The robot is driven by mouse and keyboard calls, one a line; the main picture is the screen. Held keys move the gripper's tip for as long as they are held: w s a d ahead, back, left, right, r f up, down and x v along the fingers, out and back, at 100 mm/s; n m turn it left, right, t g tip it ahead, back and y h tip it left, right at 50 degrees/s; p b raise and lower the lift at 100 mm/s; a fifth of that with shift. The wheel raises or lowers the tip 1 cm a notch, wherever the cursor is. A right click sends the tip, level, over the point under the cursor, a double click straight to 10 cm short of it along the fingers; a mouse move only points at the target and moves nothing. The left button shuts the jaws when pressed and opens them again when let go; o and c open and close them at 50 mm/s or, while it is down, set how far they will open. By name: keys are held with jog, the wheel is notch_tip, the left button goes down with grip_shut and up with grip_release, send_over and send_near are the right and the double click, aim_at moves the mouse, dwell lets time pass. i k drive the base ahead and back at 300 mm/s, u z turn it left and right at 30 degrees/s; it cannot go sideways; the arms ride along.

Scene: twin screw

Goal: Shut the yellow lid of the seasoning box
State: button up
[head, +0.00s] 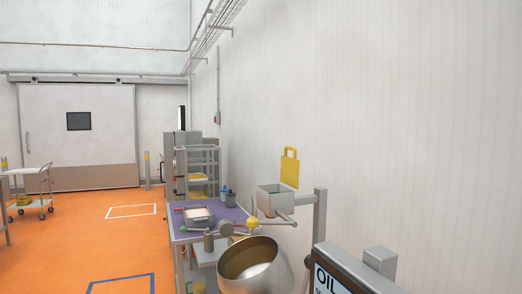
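The seasoning box (270,203) is a small grey box right of the picture's middle, beside the wall, held up near a grey post. Its yellow lid (289,174) stands upright at the box's far right edge, with a loop handle on top, so the box is open. What is inside the box is hard to make out. My gripper does not show in this view.
A large metal bowl (254,264) sits below the box. A grey post (320,218) and an oil-labelled unit (345,276) stand to the right. A purple-topped table (178,221) with containers is behind. The orange floor (90,235) at left is largely clear.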

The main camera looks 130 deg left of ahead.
aim_at(289, 166)
jog(key=u, duration=4.95)
jog(key=i, duration=0.55)
jog(key=z, duration=0.25)
